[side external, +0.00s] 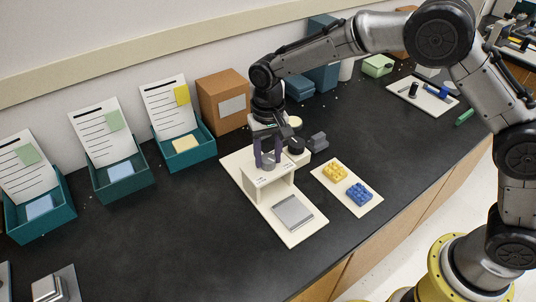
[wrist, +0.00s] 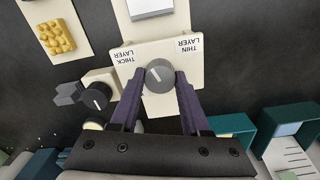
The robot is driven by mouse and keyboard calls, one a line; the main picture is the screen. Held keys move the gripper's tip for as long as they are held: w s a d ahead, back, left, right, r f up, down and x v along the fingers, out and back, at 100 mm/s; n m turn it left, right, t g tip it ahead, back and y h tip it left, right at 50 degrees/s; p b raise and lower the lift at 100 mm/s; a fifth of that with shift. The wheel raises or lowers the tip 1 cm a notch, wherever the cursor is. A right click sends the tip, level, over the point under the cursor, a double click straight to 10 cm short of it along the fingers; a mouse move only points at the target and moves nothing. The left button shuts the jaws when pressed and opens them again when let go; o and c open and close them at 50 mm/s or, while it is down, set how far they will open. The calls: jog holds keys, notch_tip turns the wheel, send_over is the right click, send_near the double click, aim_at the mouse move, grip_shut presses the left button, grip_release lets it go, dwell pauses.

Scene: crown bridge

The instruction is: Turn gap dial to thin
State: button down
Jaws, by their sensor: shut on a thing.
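The gap dial (wrist: 159,74) is a round grey knob on a cream stand (wrist: 172,52). Its white mark points up and left in the wrist view, toward the THICK LAYER label (wrist: 124,56). The THIN LAYER label (wrist: 189,46) is on the other side. My gripper (wrist: 160,80) is shut on the dial, with a purple finger on each side. In the side view my gripper (side external: 267,162) comes down from above onto the dial (side external: 270,158), whose mark I cannot read there.
A second dark knob (wrist: 97,98) sits close beside the stand. A grey plate (side external: 293,212) lies on the cream base in front. A tray with yellow (side external: 335,172) and blue bricks (side external: 359,193) lies to the right. Teal bins (side external: 184,151) with cards stand at the left.

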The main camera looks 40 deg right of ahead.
aim_at(268, 158)
jog(key=shift+r+m, duration=0.1)
jog(key=shift+m, duration=0.3)
jog(key=shift+c, duration=1.9)
grip_release()
notch_tip(268, 158, up, 14)
